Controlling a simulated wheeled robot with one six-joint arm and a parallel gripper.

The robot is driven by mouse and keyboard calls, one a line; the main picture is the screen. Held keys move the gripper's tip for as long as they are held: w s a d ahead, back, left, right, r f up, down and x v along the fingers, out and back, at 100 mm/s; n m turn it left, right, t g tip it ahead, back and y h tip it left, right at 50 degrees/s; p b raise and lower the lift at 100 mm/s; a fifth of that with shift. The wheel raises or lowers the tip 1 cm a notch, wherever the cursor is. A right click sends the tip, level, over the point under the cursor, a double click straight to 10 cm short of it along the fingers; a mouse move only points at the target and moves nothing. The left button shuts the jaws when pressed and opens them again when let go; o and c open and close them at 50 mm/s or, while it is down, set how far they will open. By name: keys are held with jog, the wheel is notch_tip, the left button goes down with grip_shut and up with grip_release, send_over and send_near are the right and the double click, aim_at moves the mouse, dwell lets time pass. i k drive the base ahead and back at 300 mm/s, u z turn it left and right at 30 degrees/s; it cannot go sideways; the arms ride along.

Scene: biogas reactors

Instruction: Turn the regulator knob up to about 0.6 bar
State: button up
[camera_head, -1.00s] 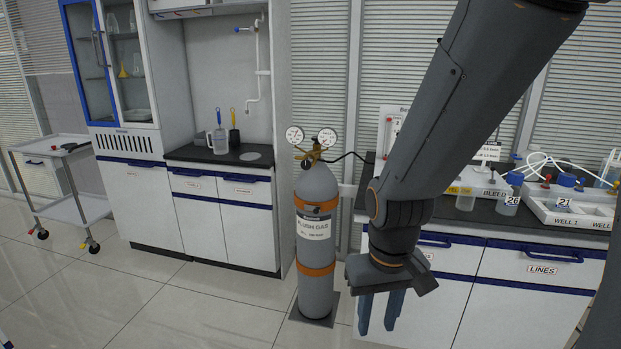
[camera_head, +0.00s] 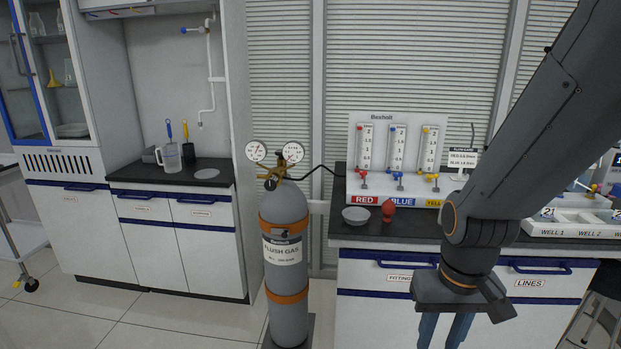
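A grey gas cylinder (camera_head: 287,255) labelled "FLUSH GAS" stands upright on a dark base, left of the bench. Its brass regulator (camera_head: 272,176) sits on top with two round white gauges, the left gauge (camera_head: 256,151) and the right gauge (camera_head: 292,152). A dark knob (camera_head: 270,184) shows at the front of the regulator. The gauge readings are too small to tell. My gripper (camera_head: 446,332) points down in front of the bench, right of the cylinder and well apart from it. Its blue-grey fingers are cut off by the lower picture edge.
A flowmeter panel (camera_head: 397,158) with red, blue and yellow valves stands on the bench. A grey bowl (camera_head: 356,215) and a red bulb (camera_head: 388,211) lie before it. A black hose (camera_head: 325,169) runs from the regulator towards the panel. Floor left of the cylinder is clear.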

aim_at(270, 185)
jog(key=i, duration=1.05)
jog(key=u, duration=0.6)
